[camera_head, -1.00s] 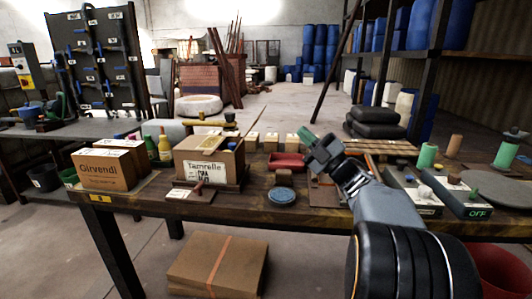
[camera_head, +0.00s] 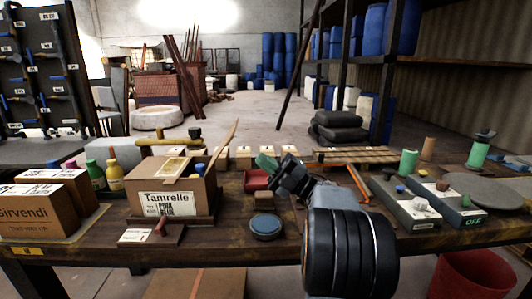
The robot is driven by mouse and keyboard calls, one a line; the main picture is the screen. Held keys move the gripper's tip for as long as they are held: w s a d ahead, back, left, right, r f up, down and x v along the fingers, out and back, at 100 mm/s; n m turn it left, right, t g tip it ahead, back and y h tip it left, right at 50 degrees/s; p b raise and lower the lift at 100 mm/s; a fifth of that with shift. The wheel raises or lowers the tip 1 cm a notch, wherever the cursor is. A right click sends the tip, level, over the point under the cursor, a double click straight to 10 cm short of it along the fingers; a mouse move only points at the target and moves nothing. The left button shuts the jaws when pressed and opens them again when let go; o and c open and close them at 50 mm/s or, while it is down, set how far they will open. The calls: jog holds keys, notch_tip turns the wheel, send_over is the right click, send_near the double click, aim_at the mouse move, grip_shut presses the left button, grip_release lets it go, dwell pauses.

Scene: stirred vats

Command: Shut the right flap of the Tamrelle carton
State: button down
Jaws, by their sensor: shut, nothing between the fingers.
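The Tamrelle carton (camera_head: 152,203) is a brown box with a white label, standing on the wooden bench left of centre. Its right flap (camera_head: 223,149) stands up, leaning outward to the right from the carton's right edge. The left part of the top looks covered by a flat panel (camera_head: 152,167). Yellow and blue items show in the opening beside the flap.
The red tray (camera_head: 254,182), a blue round lid (camera_head: 266,226) and a small brown block (camera_head: 264,199) are right of the carton. Girvendi boxes (camera_head: 28,223) and bottles (camera_head: 114,176) stand left.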

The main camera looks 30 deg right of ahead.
jog(key=p+x, duration=0.2)
jog(key=x, duration=0.5)
jog(key=shift+a+r, duration=0.15)
dwell(0.3)
